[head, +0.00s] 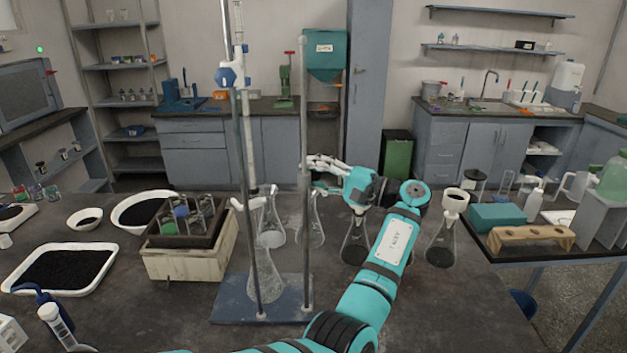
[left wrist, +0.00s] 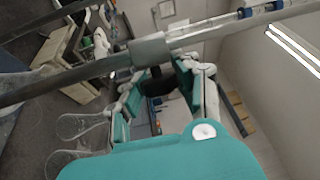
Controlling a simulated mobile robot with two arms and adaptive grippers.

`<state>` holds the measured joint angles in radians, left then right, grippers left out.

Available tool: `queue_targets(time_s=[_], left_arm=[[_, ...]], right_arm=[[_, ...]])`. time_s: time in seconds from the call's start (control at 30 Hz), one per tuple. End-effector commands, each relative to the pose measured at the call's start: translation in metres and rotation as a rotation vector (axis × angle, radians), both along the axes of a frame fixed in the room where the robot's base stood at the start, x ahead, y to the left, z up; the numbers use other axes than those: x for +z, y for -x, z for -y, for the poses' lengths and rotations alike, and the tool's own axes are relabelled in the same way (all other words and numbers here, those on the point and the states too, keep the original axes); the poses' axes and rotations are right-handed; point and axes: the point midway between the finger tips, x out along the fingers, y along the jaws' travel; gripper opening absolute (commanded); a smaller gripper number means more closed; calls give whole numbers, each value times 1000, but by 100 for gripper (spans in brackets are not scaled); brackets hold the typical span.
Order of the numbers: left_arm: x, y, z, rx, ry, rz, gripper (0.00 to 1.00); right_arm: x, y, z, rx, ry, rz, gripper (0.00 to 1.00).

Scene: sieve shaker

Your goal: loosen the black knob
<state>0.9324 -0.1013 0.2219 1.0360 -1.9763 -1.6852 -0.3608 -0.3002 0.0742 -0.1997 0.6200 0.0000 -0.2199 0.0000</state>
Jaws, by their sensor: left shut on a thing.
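My left gripper (head: 318,170) is at the right-hand upright rod (head: 304,110) of the stand on the bench in the head view. In the left wrist view its two fingers (left wrist: 168,88) are shut on a dark piece, the black knob (left wrist: 157,84), just beside a grey collar (left wrist: 150,50) on a rod. The knob is mostly hidden by the fingers, and I cannot make it out in the head view. How far it is turned does not show. My right gripper is not in view.
A blue stand base (head: 235,308) carries the rods, with a glass flask (head: 264,280) on it. Flasks with dark contents (head: 354,245) (head: 440,250) stand close to my left arm. A crate with jars (head: 185,264) and a white tray (head: 108,250) are at left.

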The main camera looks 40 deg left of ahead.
Motion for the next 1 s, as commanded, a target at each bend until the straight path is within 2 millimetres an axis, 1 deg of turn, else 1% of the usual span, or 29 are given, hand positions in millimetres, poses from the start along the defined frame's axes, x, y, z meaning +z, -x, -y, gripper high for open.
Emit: queue_targets(time_s=[0.03,0.13,0.3,0.33,0.5,0.53,0.83,0.93,1.0], left_arm=[[-4,0,0,2,-19,0,0],[-1,0,0,1,-26,-1,0],[-1,0,1,1,-24,-1,0],[-1,0,1,1,-22,-2,34],[-1,0,1,0,-23,-1,56],[-1,0,1,0,-23,-1,58],[-1,-1,3,-1,-23,-1,58],[-2,-4,11,-3,-22,-3,58],[-3,-8,22,-3,-22,-2,58]], right_arm=[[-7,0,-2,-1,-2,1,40],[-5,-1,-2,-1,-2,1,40],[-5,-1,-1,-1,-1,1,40],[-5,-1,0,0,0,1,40],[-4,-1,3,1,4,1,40],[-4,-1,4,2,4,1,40],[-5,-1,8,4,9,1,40],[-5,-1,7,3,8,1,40],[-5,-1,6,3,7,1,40]])
